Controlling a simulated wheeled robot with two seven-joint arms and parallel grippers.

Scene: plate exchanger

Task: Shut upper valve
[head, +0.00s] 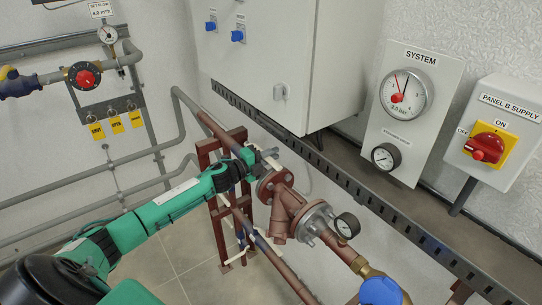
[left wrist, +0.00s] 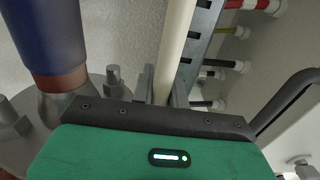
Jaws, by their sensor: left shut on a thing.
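My left gripper (head: 266,156) reaches in from the left to the upper part of the red-brown pipework, just behind a bolted flange (head: 270,184). In the left wrist view its two fingers (left wrist: 163,88) are shut on a long cream lever (left wrist: 176,40), which runs up between them away from the palm. The lever appears to be the upper valve's handle. The arm and gripper largely hide the valve body in the head view. A blue pipe section with a brown band (left wrist: 50,45) stands left of the fingers. My right gripper is not in view.
A strainer-like body (head: 285,215) and a small gauge (head: 347,225) lie right of the gripper. A grey cabinet (head: 265,60) and a slotted tray (head: 350,180) are above and behind. A red rotary switch (head: 487,147) is at far right. Grey floor is open below.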

